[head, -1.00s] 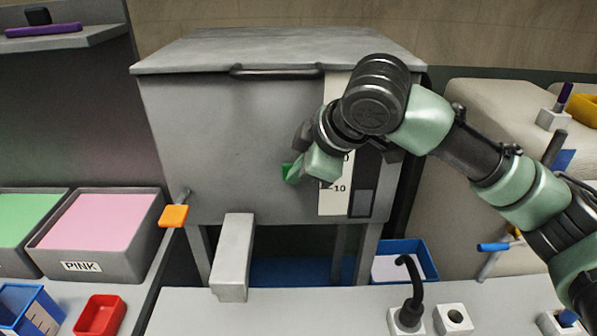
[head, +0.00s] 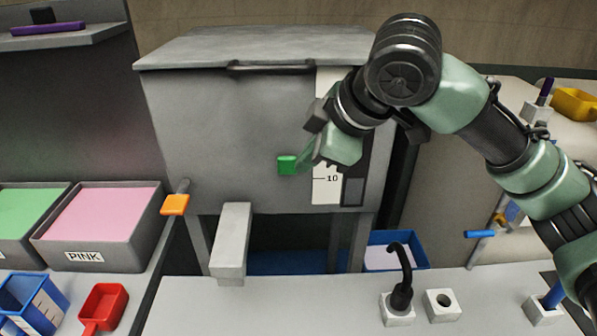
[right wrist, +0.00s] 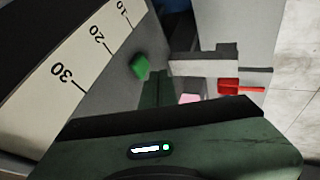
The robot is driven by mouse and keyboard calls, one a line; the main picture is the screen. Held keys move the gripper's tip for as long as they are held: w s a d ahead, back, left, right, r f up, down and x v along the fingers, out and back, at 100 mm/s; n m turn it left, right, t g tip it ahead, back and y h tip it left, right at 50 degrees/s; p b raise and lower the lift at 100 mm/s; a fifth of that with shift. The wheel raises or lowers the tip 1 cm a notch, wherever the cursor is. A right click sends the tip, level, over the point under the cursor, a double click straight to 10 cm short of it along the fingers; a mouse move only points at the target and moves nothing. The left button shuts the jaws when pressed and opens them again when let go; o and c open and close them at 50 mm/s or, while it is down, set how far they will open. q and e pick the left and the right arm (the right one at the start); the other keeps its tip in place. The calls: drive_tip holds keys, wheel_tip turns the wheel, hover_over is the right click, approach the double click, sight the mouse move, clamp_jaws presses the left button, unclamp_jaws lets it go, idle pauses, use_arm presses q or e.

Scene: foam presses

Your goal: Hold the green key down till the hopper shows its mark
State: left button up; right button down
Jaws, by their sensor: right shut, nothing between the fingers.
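The hopper (head: 225,130) is a large grey metal box with a lid. The green key (head: 287,165) sticks out of its front face, and it also shows in the right wrist view (right wrist: 140,66). My right gripper (head: 306,160) is shut and empty, its tips just right of the key; I cannot tell whether they touch it. A dark strip (head: 353,190) stands beside the scale, partly behind my arm. My left gripper is out of view.
An orange handle (head: 175,204) juts from the hopper's left side. A grey chute (head: 231,245) comes down below it. Pink (head: 100,212) and green foam bins stand left, with a red scoop (head: 103,303) before them. A black hook (head: 401,285) stands on the counter.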

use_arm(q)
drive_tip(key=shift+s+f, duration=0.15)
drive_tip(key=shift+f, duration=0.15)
use_arm(e)
drive_tip(key=v, duration=0.4)
drive_tip(key=shift+s+a+f, duration=0.1)
drive_tip(key=shift+s, duration=0.05)
drive_tip(key=shift+s, duration=0.15)
